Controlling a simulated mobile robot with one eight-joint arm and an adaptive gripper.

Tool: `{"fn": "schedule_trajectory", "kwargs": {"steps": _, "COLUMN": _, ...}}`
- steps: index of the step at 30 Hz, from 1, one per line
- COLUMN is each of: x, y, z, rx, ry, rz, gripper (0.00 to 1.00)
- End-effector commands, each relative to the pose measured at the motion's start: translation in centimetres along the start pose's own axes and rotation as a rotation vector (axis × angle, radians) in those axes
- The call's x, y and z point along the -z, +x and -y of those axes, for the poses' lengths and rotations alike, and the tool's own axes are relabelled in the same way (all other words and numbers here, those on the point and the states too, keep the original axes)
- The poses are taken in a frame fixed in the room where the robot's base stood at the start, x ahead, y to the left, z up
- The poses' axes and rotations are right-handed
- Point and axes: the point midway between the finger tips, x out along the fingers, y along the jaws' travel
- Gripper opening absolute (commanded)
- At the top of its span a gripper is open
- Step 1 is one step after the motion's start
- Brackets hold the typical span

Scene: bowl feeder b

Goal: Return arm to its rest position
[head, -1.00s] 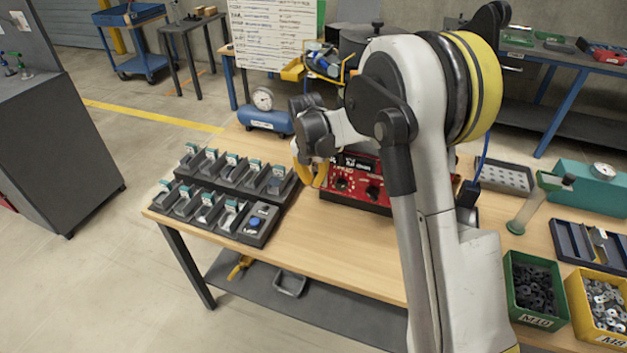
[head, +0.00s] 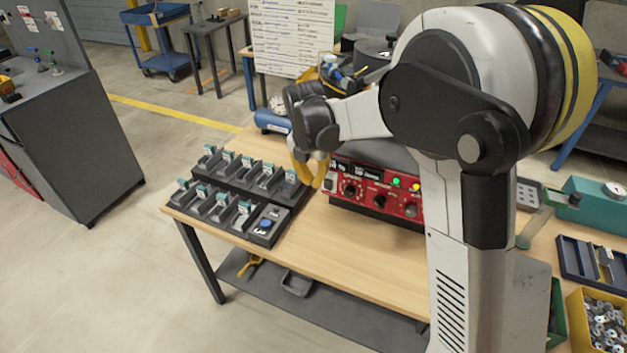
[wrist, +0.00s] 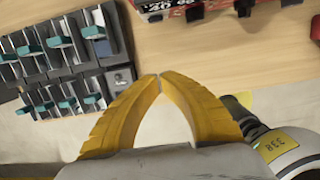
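My arm (head: 465,130) is folded, with its elbow high at the right of the head view. My gripper (head: 312,172) hangs above the wooden bench, between the black switch racks and the red control box. In the wrist view the two yellow fingers (wrist: 159,77) curve together until their tips meet or almost meet. Nothing shows between them. Part of the gripper's far side is hidden in the head view.
The black racks (head: 213,215) with teal-tipped levers stand at the bench's left. The red control box (head: 385,200) is close beside my gripper. A blue tank (head: 270,122) and a whiteboard (head: 290,35) are behind. Floor left of the bench (head: 90,270) is clear.

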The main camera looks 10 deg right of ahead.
Motion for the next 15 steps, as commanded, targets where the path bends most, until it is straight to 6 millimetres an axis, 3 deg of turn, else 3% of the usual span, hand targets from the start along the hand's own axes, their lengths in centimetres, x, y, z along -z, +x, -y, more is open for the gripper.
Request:
{"fn": "schedule_trajectory", "kwargs": {"steps": 11, "x": 0.0, "y": -0.1, "z": 0.1, "rx": -0.001, "ry": 0.009, "rz": 0.001, "gripper": 0.0}}
{"fn": "schedule_trajectory", "kwargs": {"steps": 15, "x": 0.5, "y": -2.2, "z": 1.4, "rx": -0.026, "ry": 0.15, "rz": 0.016, "gripper": 0.0}}
